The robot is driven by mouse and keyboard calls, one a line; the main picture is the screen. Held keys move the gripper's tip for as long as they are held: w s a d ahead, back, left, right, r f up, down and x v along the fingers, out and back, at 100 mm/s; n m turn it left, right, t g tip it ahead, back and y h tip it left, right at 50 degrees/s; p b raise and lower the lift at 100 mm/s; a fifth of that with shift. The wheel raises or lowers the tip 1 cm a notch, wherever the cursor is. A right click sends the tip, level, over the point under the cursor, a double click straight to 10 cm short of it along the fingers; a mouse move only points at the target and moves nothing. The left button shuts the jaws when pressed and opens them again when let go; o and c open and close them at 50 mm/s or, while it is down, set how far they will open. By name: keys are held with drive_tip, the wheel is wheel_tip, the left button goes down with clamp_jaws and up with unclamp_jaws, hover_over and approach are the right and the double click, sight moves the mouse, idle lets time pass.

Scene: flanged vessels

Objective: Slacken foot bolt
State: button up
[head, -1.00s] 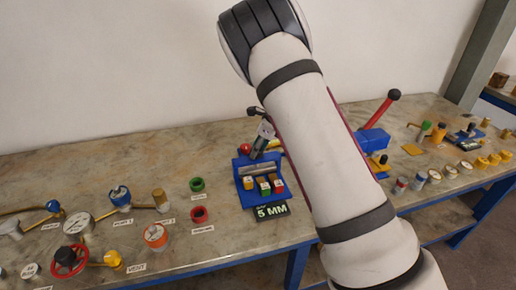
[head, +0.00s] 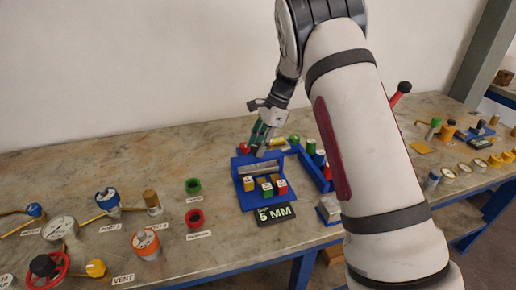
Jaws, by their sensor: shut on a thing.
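My gripper (head: 261,138) points down over the back of a blue fixture (head: 246,199) in the middle of the bench. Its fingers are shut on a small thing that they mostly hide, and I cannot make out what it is. A silver bar (head: 259,169) lies across the fixture just in front of the fingertips. White, green and red-topped blocks stand in a row on the fixture, among them a red block (head: 282,187). A black sign (head: 275,213) reading "5 MM" is at its front. I cannot pick out a foot bolt for certain.
A red knob (head: 243,148) and a green knob (head: 294,138) flank the gripper. Right of the fixture are blue parts and a small grey block (head: 329,208). My arm hides part of the right side.

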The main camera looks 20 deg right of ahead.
drive_tip(key=n+g+b, duration=0.1)
drive_tip(key=n, duration=0.2)
drive_tip(key=n+g+h+b, duration=0.1)
drive_tip(key=n+b, duration=0.1)
drive_tip(key=n, duration=0.1)
drive_tip(key=shift+w+f+n, duration=0.15)
drive_tip(key=shift+w+n, duration=0.05)
drive_tip(key=shift+n, duration=0.1)
drive_tip(key=n+h, duration=0.1)
drive_tip(key=n, duration=0.2)
drive_tip(key=n+g+h+b, duration=0.1)
drive_tip(key=n, duration=0.2)
drive_tip(key=shift+w+a+g, duration=0.1)
drive_tip(key=shift+a+g, duration=0.1)
drive_tip(key=shift+g, duration=0.1)
drive_tip(key=n+h, duration=0.1)
drive_tip(key=n, duration=0.2)
drive_tip(key=n+h, duration=0.1)
drive_tip(key=n, duration=0.2)
drive_tip(key=shift+a+n+g, duration=0.1)
drive_tip(key=shift+n+g, duration=0.2)
drive_tip(key=n+h, duration=0.1)
drive_tip(key=n, duration=0.2)
drive_tip(key=shift+a+n+h, duration=0.1)
drive_tip(key=shift+n+h, duration=0.2)
drive_tip(key=shift+h, duration=0.1)
drive_tip(key=shift+n+t+h+p, duration=0.5)
drive_tip(key=shift+n+t, duration=0.2)
drive_tip(key=shift+n, duration=1)
drive_tip(key=shift+a, duration=0.1)
